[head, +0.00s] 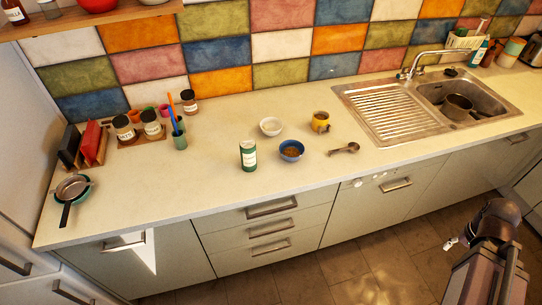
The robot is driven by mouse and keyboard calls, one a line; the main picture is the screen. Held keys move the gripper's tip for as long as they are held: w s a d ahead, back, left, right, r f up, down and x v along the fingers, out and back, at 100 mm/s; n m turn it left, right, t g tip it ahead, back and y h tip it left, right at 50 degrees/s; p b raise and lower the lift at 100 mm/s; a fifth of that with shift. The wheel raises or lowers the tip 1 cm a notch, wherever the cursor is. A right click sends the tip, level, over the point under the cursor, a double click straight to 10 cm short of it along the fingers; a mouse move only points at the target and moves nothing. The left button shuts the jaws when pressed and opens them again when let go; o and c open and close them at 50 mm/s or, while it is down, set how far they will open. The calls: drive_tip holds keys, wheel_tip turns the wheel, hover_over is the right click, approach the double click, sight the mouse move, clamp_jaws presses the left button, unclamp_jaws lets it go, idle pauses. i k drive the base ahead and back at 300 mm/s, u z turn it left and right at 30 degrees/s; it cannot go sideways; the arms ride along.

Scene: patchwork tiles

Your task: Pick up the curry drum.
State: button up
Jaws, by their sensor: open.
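A green drum (248,155) with a pale label stands upright near the front of the counter, left of a blue bowl; it looks like the curry drum, but its label is too small to read. It stands apart from the bowl, and its front is unobstructed. My gripper (452,243) shows small at the lower right, in front of the cabinets and well away from the drum. It is open and holds nothing that I can see. My arm partly hides its shape.
The blue bowl (291,151), white bowl (271,126), yellow mug (320,122) and measuring scoop (345,149) are right of the drum. A utensil cup (179,139) and jars (124,128) stand behind left. The counter (170,185) is clear at front left.

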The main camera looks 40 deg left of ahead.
sight(248, 152)
drive_tip(key=z, duration=0.85)
drive_tip(key=i, duration=0.85)
drive_tip(key=u, duration=3.55)
drive_tip(key=i, duration=0.1)
drive_tip(key=z, duration=1.1)
